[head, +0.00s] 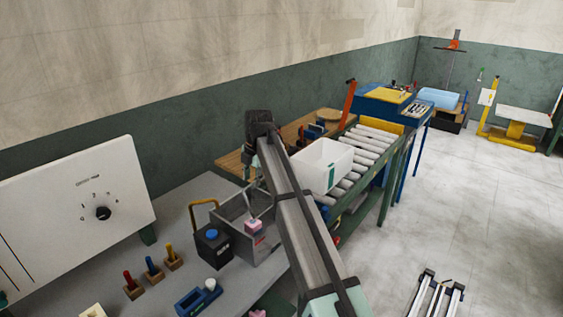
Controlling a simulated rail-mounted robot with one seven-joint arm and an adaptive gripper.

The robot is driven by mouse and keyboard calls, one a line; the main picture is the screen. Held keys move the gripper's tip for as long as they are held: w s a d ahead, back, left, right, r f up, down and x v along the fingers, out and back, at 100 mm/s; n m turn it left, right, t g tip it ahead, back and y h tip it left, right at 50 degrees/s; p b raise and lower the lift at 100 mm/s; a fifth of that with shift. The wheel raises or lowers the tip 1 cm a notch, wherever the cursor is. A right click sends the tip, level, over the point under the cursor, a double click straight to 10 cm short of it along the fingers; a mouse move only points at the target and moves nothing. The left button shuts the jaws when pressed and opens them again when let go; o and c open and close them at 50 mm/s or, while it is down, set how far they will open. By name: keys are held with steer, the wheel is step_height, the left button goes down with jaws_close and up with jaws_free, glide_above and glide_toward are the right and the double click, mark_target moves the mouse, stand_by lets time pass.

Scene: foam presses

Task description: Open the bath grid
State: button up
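A grey open-topped metal tank (268,243), which looks like the bath, stands on the grey bench. Its right side is partly hidden behind my arm. I cannot clearly make out a grid on it or whether one is open or shut. A yellow bar handle (203,203) rises at its left end, beside a black box (213,247) with a blue round top. A small pink block (254,227) shows at the tank. My arm runs up from the bottom across the tank's right side to a dark joint. I cannot make out the fingers of my gripper.
A white panel with a black dial (103,213) stands at the left. Small red, blue and yellow-handled pieces (152,269) and a blue item (199,298) sit on the bench front. Behind my arm are a white bin (322,164) and a roller conveyor (374,143). The right floor is largely clear.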

steer(key=s+d+f, duration=0.5)
steer(key=d+f, duration=0.1)
step_height(320, 180, up, 16)
steer(key=s+d+b, duration=0.1)
steer(key=d+b, duration=0.1)
steer(key=b, duration=0.2)
steer(key=shift+s+d+r, duration=0.2)
steer(key=shift+s+d, duration=0.15)
steer(key=shift+s, duration=0.05)
steer(key=shift+d, duration=0.1)
